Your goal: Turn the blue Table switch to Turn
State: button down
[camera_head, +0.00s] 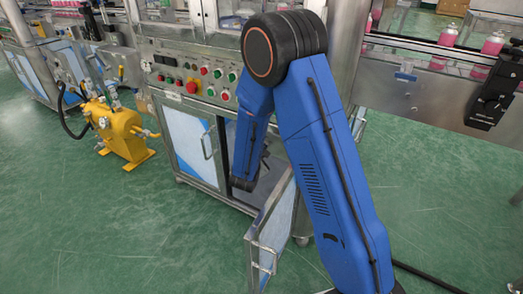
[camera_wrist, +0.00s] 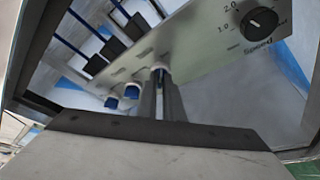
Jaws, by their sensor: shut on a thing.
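In the wrist view, a light metal panel (camera_wrist: 200,52) tilts across the picture with a row of blue switches in pale collars. My gripper (camera_wrist: 160,80) is shut on the switch at the right end of that row (camera_wrist: 159,68). The fingers hide most of this switch, so its setting cannot be seen. Two other blue switches (camera_wrist: 132,91) and (camera_wrist: 112,101) sit to the left, apart from the fingers. The small labels above them are too blurred to read. In the head view my arm reaches down to the open cabinet and covers much of its inside.
A black Speed knob (camera_wrist: 262,21) sits on the same panel, to the right. In the head view, an open cabinet door (camera_head: 270,238) stands in front beside my arm. The upper control panel (camera_head: 190,78) has several coloured buttons. A yellow machine (camera_head: 122,130) stands left; green floor is clear.

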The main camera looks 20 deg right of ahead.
jog(key=c, duration=1.9)
grip_release()
jog(key=shift+s, duration=0.1)
jog(key=v, duration=1.7)
jog(key=shift+a, duration=0.15)
jog(key=shift+a, duration=0.1)
